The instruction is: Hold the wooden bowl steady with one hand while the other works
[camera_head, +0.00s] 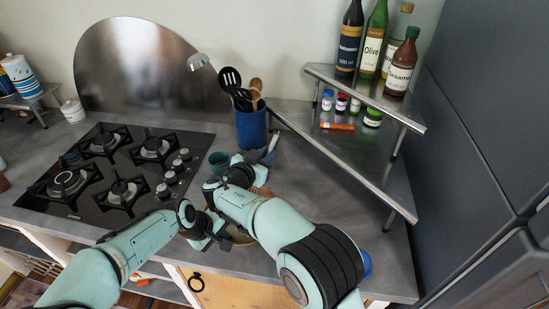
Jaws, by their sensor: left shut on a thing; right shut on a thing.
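The wooden bowl (241,239) stands near the counter's front edge. Most of it is hidden behind my arms and only a small brown part shows. My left gripper (217,238) is low at the bowl's left side and shut on its rim, as far as I can see. My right gripper (261,160) is further back, beyond my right wrist. It is shut on a slim pale tool (273,143) that sticks up at a tilt. The tool's lower part is hidden.
A gas hob (125,195) fills the left of the counter. A metal corner shelf (365,95) with bottles and small jars stands at the right.

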